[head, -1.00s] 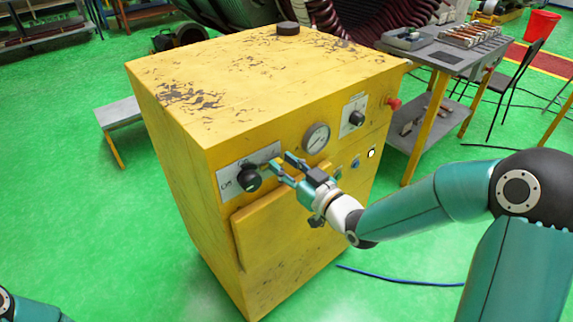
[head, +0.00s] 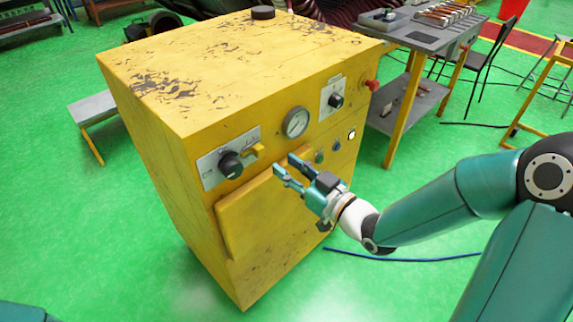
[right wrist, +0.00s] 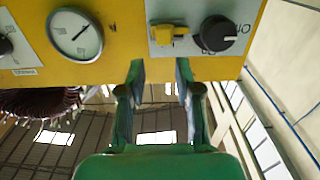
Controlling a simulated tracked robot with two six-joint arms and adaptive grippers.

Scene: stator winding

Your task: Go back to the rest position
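My right gripper (head: 284,168) is open and empty in front of the yellow cabinet's (head: 270,215) front face, below the gauge (head: 295,122). In the right wrist view its two fingers (right wrist: 158,85) stand apart with nothing between them. A black rotary knob (head: 230,164) and a small yellow lever (head: 256,151) sit on a grey plate left of the gripper. The knob (right wrist: 217,33) and lever (right wrist: 172,33) also show ahead of the fingers in the right wrist view, apart from them. My left gripper is not in view; only a bit of that arm shows at the lower left.
A second black knob (head: 336,100) and a red button (head: 373,85) are on the cabinet's right part. A grey workbench (head: 425,42) with a tray stands at the back right. A blue cable (head: 400,259) lies on the open green floor (head: 400,292).

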